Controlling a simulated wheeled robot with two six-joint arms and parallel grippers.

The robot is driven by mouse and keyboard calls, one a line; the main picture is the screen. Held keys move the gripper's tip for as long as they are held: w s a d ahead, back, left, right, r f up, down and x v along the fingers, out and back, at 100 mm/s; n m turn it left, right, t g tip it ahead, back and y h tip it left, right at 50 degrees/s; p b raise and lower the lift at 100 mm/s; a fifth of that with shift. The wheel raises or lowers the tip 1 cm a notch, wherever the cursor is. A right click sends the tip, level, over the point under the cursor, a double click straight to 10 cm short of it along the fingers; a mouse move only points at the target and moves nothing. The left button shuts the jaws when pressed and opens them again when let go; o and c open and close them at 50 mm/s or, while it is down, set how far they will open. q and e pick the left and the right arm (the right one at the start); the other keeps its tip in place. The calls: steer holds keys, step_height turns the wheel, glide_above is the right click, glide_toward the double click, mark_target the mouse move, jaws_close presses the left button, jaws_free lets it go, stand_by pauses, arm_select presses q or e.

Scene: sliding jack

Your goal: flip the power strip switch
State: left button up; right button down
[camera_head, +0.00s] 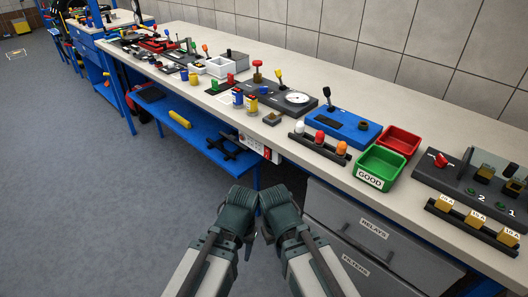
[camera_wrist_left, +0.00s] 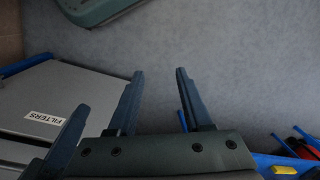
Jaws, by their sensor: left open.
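The power strip (camera_head: 251,144) is white with sockets and is mounted on the front edge of the workbench, near the middle of the head view. A red switch (camera_head: 267,154) shows at its right end; which way it is tipped is too small to tell. My left gripper (camera_head: 240,203) is in front of and below the strip, apart from it. In the left wrist view the left gripper (camera_wrist_left: 160,74) is open and empty above the grey floor. My right gripper (camera_head: 278,203) is close beside the left one; its fingers are hidden.
The workbench (camera_head: 330,176) carries a blue box (camera_head: 344,127), a green bin (camera_head: 381,166) and a red bin (camera_head: 402,141). Grey drawers (camera_head: 362,232) stand below at right. A blue shelf (camera_head: 190,133) hangs under the bench at left. The floor (camera_head: 120,220) at left is clear.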

stand_by(0.3)
arm_select(q)
steer(key=shift+w+d+f, duration=0.1)
steer(key=shift+d+f, duration=0.05)
steer(key=shift+f, duration=0.05)
steer(key=c, duration=0.4)
steer(key=w+d+h, duration=0.1)
steer(key=d+f+n+h+b, duration=0.1)
steer(key=w+h+b, duration=0.1)
steer(key=h, duration=0.1)
steer(key=shift+w+d+f+n+t, duration=0.25)
steer(key=shift+w+d+n+t, duration=0.05)
steer(key=shift+w+d, duration=0.1)
jaws_close()
steer(key=w+r+n+t+h+b, duration=0.55)
steer(key=w+r+n+h, duration=0.2)
steer(key=w, duration=0.35)
steer(key=w+a+r+n+t+h+b, duration=0.1)
steer(key=w+a+r+n+t, duration=0.2)
steer(key=w+a+r+t, duration=0.2)
steer(key=shift+a+n+t, duration=0.35)
steer(key=shift+a+t, duration=0.1)
steer(key=shift+a, duration=0.3)
steer(key=shift+w+h, duration=0.1)
steer(key=shift+h, duration=0.15)
